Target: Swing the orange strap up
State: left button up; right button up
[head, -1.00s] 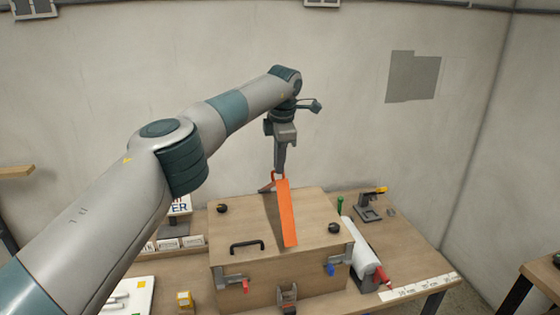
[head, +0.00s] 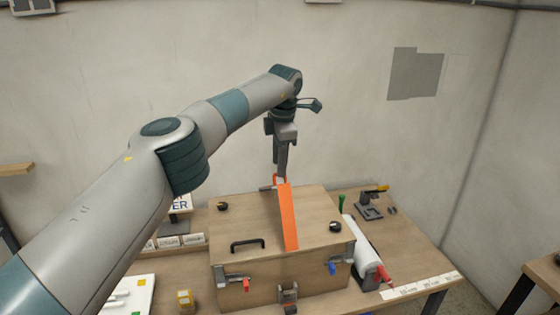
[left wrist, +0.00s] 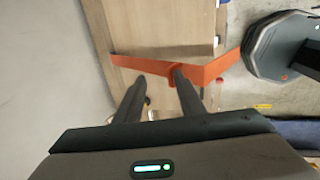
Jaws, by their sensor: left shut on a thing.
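The orange strap (head: 288,215) slants up from the top of a wooden box (head: 235,226) to my left gripper (head: 281,176). My left gripper points down above the box's back part and is shut on the strap's upper end. The left wrist view also shows the strap (left wrist: 145,65), running bent across the fingertips (left wrist: 160,80) over the wooden surface. The fingers look apart there, and the exact grip is hard to make out. My right gripper is not identifiable in either view.
The box has a black handle (head: 247,245), dark knobs (head: 335,226) and front latches (head: 288,294). A white roll (head: 361,247) lies to its right, with a yellow-tipped tool (head: 373,201) behind. Signs (head: 180,240) stand to its left. The space above the box's right side is free.

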pick_arm(q)
jog(key=shift+w+a+f, duration=0.1)
jog(key=shift+a, duration=0.2)
jog(key=shift+w+d+r+b, duration=0.1)
jog(key=shift+r+b, duration=0.45)
jog(key=shift+r, duration=0.25)
jog(key=v, duration=1.6)
jog(key=shift+s+d, duration=0.2)
jog(key=shift+s, duration=0.1)
jog(key=shift+f, duration=0.1)
